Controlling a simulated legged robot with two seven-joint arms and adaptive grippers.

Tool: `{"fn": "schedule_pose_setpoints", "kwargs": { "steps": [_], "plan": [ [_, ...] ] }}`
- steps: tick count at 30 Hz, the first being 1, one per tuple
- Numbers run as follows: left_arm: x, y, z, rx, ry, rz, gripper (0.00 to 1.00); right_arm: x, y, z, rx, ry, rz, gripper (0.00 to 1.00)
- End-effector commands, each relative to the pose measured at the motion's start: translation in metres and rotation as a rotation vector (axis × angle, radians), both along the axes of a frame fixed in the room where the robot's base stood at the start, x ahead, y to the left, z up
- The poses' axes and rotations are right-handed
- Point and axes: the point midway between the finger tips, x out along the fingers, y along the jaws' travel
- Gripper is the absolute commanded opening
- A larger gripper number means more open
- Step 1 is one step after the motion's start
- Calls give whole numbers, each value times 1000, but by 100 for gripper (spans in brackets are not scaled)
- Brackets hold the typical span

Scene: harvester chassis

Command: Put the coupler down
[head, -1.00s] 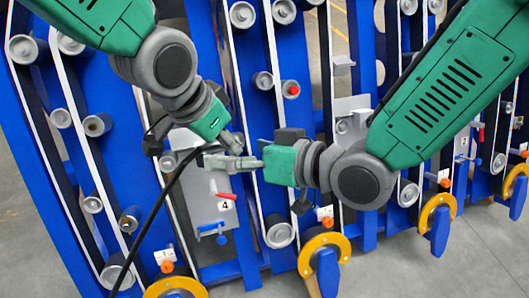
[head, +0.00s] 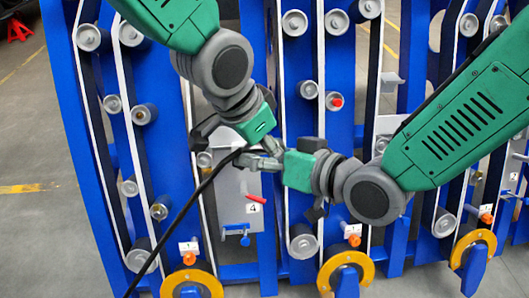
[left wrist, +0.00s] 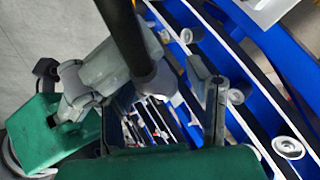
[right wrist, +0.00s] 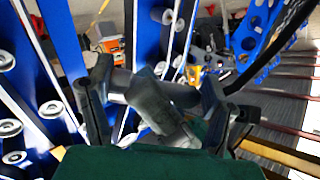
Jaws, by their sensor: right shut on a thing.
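The coupler is a small grey fitting on the end of a black hose (head: 188,208); in the head view the fingers mostly hide it. In the left wrist view the coupler (left wrist: 156,84) shows below the dark hose. My right gripper (head: 262,162) is shut on the coupler, in front of the blue chassis (head: 92,150). My left gripper (head: 268,145) is just above, very close to the right fingers; its fingers (left wrist: 165,110) stand apart around the coupler area and look open. Whether they touch it cannot be told. The hose hangs down to the lower left.
A grey plate (head: 232,215) marked 4, with a red lever (head: 256,200) and a blue handle (head: 237,230), is behind and below the grippers. Rollers and belts line the chassis. Yellow rings (head: 192,277) run along its bottom. Open floor (head: 30,230) lies left.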

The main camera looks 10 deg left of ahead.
Motion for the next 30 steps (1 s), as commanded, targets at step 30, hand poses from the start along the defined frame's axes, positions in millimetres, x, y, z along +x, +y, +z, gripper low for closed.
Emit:
{"fn": "schedule_pose_setpoints", "kwargs": {
  "steps": [30],
  "plan": [
    [-30, 28, 103, -1, -1, 1, 50, 1, 0, 0, -1, 0, -1, 41]
  ]
}}
